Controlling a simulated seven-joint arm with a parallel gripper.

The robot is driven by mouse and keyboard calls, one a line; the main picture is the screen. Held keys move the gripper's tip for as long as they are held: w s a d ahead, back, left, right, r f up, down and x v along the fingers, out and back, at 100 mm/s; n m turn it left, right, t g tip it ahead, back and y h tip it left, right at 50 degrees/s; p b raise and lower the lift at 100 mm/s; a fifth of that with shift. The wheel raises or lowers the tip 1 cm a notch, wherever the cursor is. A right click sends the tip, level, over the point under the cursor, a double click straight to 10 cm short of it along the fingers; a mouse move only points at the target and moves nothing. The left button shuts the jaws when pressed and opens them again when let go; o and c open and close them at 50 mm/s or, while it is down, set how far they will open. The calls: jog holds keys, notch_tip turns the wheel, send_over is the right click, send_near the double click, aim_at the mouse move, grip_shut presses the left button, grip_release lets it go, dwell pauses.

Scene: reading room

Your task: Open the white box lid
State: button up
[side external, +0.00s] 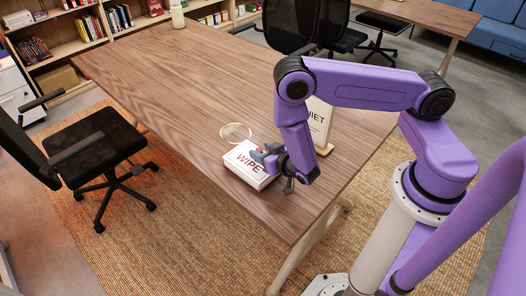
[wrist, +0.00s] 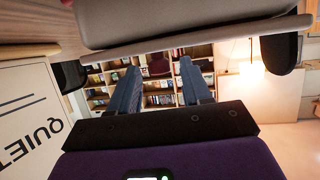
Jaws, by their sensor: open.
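The white box (side external: 247,175) with red "WIPE" lettering sits on the wooden table. Its lid (side external: 238,158) looks shut and flat. My gripper (side external: 261,153) is at the box's right side, close to the lid; my wrist covers part of that side. In the wrist view, the pale box (wrist: 190,22) fills the top of the picture, upside down. My gripper (wrist: 160,76) shows there with two blue-grey fingers spread apart and nothing between them. I cannot tell whether a finger touches the lid.
A "QUIET" sign (side external: 319,122) stands right of the box, close to my arm; it also shows at left in the wrist view (wrist: 30,115). A thin pale ring (side external: 235,132) lies behind the box.

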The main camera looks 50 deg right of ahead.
grip_shut()
jog(key=d, duration=0.9)
jog(key=shift+d, duration=0.2)
grip_release()
jog(key=shift+a, duration=0.1)
jog(key=v, duration=1.2)
